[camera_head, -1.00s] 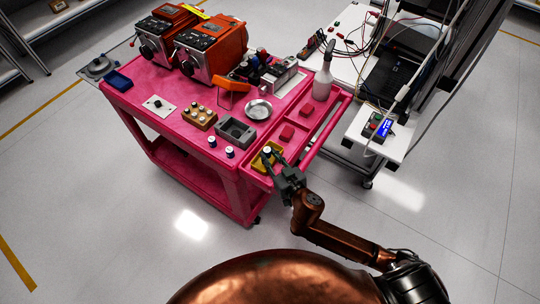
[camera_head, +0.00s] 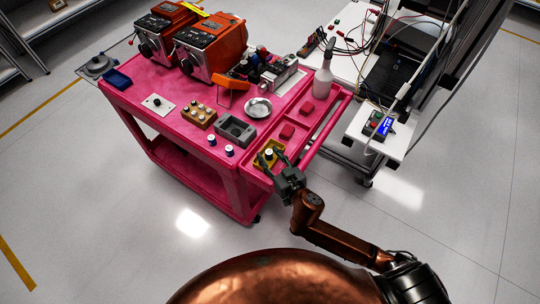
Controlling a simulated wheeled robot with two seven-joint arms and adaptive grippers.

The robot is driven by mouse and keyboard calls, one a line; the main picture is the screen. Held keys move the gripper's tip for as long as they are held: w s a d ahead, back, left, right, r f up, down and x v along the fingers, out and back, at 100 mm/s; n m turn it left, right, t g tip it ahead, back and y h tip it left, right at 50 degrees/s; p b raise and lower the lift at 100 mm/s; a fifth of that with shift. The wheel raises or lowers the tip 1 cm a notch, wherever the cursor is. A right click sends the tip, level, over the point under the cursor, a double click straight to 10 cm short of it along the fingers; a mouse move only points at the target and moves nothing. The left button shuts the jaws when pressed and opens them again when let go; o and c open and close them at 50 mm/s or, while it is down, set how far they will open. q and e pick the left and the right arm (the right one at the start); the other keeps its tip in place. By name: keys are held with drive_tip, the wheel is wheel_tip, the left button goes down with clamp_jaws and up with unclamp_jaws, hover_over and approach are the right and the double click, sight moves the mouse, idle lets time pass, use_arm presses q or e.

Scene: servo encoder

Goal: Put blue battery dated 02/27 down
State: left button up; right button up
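My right gripper (camera_head: 272,160) is over the yellow tray (camera_head: 261,161) at the near right end of the pink cart (camera_head: 190,127). Its fingers look spread apart. A small battery with a pale top (camera_head: 269,152) stands in the tray between or just beside the fingers; contact cannot be told. Its colour and date are too small to read. Two similar dark blue batteries with white tops, one (camera_head: 212,141) and another (camera_head: 229,151), stand on the cart left of the tray. My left gripper is not in view.
A grey holder (camera_head: 235,130), a wooden block with several pegs (camera_head: 198,116) and a metal dish (camera_head: 258,107) are on the cart. Red blocks (camera_head: 287,131) lie in the right-hand compartment. A spray bottle (camera_head: 322,79) stands at the right edge. Orange machines (camera_head: 210,52) fill the back.

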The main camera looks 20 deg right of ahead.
drive_tip(key=shift+r, duration=0.5)
drive_tip(key=shift+s+r+p, duration=0.15)
drive_tip(key=shift+s+p, duration=0.15)
drive_tip(key=shift+p, duration=0.05)
drive_tip(key=p+v, duration=0.1)
drive_tip(key=v, duration=1)
drive_tip(key=shift+s+d, duration=0.15)
drive_tip(key=shift+s, duration=0.05)
